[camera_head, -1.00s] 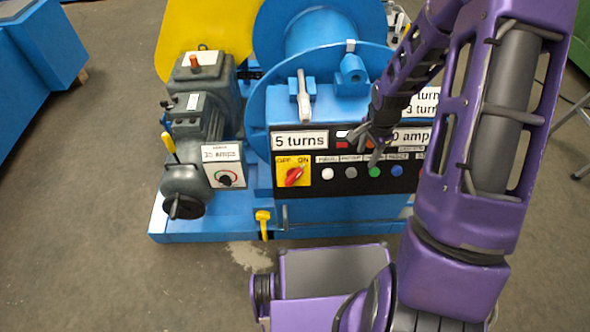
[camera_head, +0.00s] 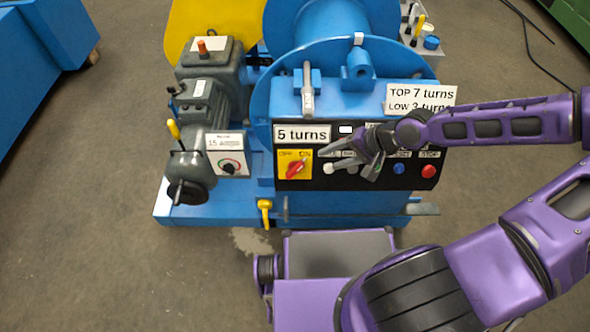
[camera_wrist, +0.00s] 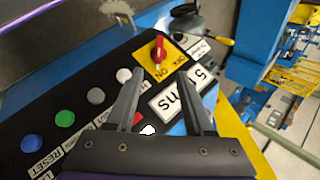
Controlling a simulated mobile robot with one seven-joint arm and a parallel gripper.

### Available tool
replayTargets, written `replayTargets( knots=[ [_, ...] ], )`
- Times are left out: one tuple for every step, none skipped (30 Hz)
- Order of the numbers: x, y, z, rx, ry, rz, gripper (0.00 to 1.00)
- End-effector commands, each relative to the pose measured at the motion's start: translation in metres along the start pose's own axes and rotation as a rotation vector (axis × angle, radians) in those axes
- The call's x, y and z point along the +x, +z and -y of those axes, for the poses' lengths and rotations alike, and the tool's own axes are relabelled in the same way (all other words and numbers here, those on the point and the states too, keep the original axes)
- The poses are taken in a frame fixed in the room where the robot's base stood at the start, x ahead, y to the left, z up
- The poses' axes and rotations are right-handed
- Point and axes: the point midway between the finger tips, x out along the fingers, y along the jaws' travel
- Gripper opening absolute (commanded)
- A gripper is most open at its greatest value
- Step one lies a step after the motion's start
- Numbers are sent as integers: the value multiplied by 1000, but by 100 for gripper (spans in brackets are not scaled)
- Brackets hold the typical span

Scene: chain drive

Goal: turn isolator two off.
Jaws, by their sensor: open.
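A red rotary knob on a yellow OFF/ON plate (camera_head: 294,164) sits at the left end of the black control panel. Its handle slants up and right toward ON. I can read no "isolator two" label. My gripper (camera_head: 346,163) is open and empty. It is in front of the panel, just right of the knob, with one fingertip close to the plate. I cannot tell whether it touches. In the wrist view my gripper (camera_wrist: 162,78) has its fingers spread apart.
White, blue (camera_head: 399,169) and red (camera_head: 428,171) push buttons line the panel right of the knob. A "5 turns" sign (camera_head: 302,135) is above it. A yellow lever (camera_head: 265,208) hangs below.

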Motion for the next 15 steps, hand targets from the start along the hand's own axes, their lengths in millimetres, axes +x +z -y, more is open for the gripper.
replayTargets(
  knots=[
    [4,0,0,-2,3,2,52],
    [6,0,0,-1,4,2,52],
    [10,0,0,-2,4,2,52],
    [13,1,0,-2,5,3,52],
    [16,0,0,-2,5,3,52],
    [20,1,0,-3,5,4,52],
    [23,1,0,-3,5,4,52],
    [26,1,0,-3,5,5,52],
    [32,2,-1,-4,6,6,52],
    [35,2,-2,-3,7,7,52],
    [37,2,-2,-2,7,8,52],
    [41,2,-2,-2,8,8,52],
    [43,2,-2,-1,8,8,52],
    [46,3,-2,-2,8,9,52],
    [48,2,-2,-1,9,8,52]
  ],
)
